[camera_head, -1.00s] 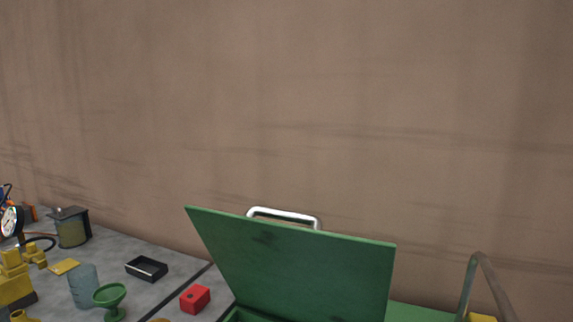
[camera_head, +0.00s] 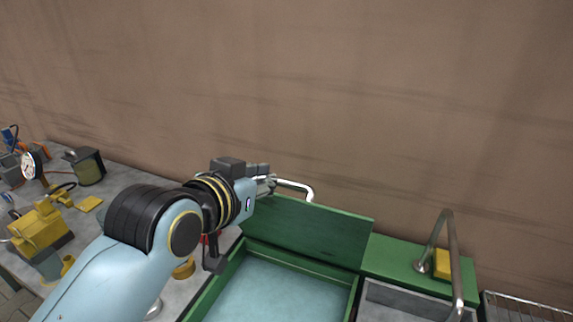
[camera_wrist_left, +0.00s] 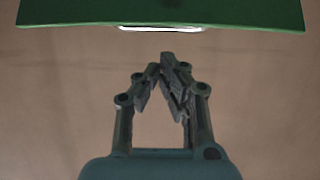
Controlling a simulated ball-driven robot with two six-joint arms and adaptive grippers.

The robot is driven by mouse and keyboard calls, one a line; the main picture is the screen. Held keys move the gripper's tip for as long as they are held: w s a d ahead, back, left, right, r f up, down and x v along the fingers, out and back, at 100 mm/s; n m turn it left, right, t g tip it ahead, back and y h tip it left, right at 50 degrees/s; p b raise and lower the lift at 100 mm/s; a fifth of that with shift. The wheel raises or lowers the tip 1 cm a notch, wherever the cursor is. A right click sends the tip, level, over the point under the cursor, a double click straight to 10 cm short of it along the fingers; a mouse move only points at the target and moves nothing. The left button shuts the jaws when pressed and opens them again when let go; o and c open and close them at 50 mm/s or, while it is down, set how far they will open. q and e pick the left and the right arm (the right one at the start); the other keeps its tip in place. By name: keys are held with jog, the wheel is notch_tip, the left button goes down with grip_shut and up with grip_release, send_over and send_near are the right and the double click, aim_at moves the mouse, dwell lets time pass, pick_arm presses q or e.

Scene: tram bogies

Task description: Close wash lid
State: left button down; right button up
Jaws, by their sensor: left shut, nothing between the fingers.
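The green wash lid (camera_head: 315,232) stands raised at the back of the green wash basin (camera_head: 360,290), which is open and shows pale blue inside. A silver handle (camera_head: 298,185) sits on the lid's top edge. My left gripper (camera_head: 270,182) is shut and empty at the left end of the handle; whether it touches is unclear. In the left wrist view the shut fingers (camera_wrist_left: 168,60) point at the lid's edge (camera_wrist_left: 225,14) and the pale handle (camera_wrist_left: 160,28), with a visible gap in the picture. My right gripper is not in view.
A grey bench at the left holds a yellow machine (camera_head: 40,228), a dark-lidded canister (camera_head: 87,166) and a dial gauge (camera_head: 32,165). At the right stand a curved tap (camera_head: 447,235), a yellow block (camera_head: 441,264) and a wire rack (camera_head: 525,305). A brown wall is behind.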

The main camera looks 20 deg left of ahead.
pick_arm(q)
jog(key=shift+t, duration=0.7)
jog(key=x, duration=0.3)
jog(key=b+x, duration=0.1)
jog(key=x, duration=0.2)
jog(key=b+x, duration=0.1)
jog(key=x, duration=0.2)
jog(key=shift+s+d+f, duration=0.1)
jog(key=shift+d+f, duration=0.15)
jog(key=shift+s, duration=0.15)
jog(key=shift+f+b, duration=0.1)
jog(key=shift+b, duration=0.2)
